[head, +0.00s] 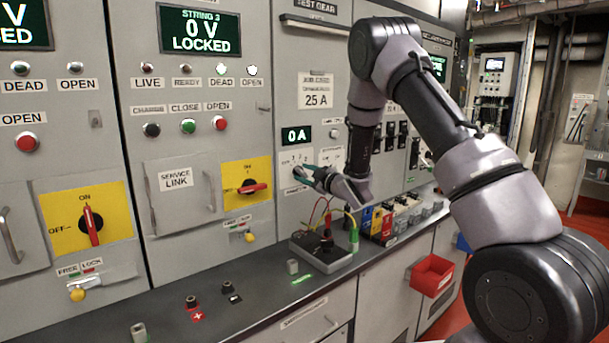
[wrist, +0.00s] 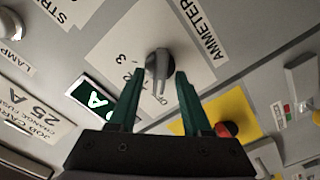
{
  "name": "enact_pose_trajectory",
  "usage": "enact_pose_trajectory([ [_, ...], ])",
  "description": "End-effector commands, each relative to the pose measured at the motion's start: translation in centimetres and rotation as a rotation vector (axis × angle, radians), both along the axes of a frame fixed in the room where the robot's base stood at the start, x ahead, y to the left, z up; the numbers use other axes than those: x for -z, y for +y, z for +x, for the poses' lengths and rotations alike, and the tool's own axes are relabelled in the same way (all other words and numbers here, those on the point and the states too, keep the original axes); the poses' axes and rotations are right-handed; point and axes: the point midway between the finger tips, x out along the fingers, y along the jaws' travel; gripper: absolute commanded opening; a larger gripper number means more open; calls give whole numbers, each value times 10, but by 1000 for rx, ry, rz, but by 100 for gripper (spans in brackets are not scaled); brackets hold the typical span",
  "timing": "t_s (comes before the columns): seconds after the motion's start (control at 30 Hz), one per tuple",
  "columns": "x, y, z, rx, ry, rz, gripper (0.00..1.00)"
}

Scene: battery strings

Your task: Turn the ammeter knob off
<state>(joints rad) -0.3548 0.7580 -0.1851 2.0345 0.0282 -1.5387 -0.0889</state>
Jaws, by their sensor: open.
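The ammeter knob (wrist: 158,64) is a grey knob on a white plate (wrist: 108,42) marked AMMETER, with position numbers and what looks like OFF beside it. In the wrist view its narrow grip runs roughly up and down; I cannot tell for sure which mark it points to. My gripper (wrist: 160,76) is open, its green fingers on either side of the knob, which shows between the tips. Contact is not clear. In the head view my gripper (head: 306,173) is at the panel and mostly hides the knob. The ammeter display (head: 296,135) reads 0 A.
A yellow plate with a red switch handle (wrist: 227,129) lies close to the right finger in the wrist view. Below my gripper, the bench holds a dark box (head: 310,248) with leads and several coloured blocks. A red bin (head: 432,275) hangs on the bench front.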

Motion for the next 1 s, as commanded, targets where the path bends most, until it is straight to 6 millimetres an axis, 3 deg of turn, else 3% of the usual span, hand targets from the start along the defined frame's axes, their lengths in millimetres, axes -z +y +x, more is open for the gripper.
enact_pose_trajectory([
  [0.17, 0, -12, -13, 4, 1, 0, 49],
  [0.6, 0, -58, -78, 2, 1, 0, 49],
  [1.0, 0, -63, -87, 1, 1, 0, 49],
])
